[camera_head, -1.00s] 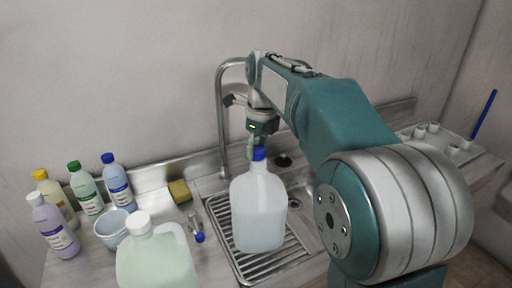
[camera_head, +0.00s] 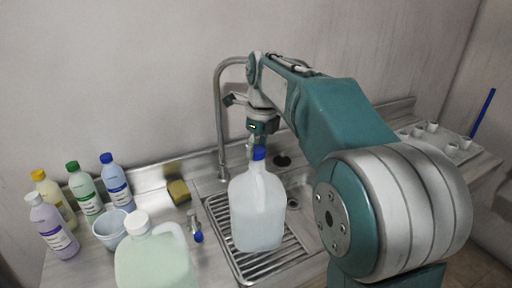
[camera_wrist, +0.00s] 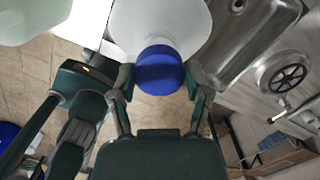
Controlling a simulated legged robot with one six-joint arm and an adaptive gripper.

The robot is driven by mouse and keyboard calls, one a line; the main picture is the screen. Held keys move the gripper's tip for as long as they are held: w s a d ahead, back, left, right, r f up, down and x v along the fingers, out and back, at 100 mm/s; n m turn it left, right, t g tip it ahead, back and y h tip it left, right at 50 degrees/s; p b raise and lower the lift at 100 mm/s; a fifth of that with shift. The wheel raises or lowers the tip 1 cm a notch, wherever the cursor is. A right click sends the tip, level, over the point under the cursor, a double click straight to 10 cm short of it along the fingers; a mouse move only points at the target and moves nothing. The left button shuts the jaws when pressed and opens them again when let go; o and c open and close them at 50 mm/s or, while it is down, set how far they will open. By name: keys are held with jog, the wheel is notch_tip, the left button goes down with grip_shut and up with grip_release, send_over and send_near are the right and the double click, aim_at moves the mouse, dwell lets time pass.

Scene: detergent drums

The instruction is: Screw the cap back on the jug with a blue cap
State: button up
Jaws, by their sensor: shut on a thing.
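The translucent white jug (camera_head: 257,212) stands upright on the ribbed drainboard of the sink. Its blue cap (camera_head: 259,153) sits at the top of the neck. My gripper (camera_head: 257,141) comes down from above onto the cap. In the wrist view the blue cap (camera_wrist: 160,70) lies between the two fingertips, one on each side, and my gripper (camera_wrist: 160,83) is shut on it. The jug's shoulder (camera_wrist: 155,25) shows just beyond the cap. The neck thread is hidden, so I cannot tell how tightly the cap sits.
A pale green jug with a white cap (camera_head: 155,258) stands at the front left. Several small bottles (camera_head: 88,193), a small tub (camera_head: 109,230) and a sponge (camera_head: 179,192) are at the left. The faucet (camera_head: 220,120) rises behind the jug. A tray with small cups (camera_head: 440,140) is at the right.

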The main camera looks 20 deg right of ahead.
jog(key=shift+f, duration=1.1)
dwell(1.6)
jog(key=m, duration=0.5)
jog(key=shift+d+f+m+h, duration=0.1)
jog(key=shift+m+h, duration=0.2)
jog(key=shift+m, duration=0.1)
jog(key=o, duration=0.5)
jog(key=n, duration=0.3)
jog(key=shift+n, duration=1.4)
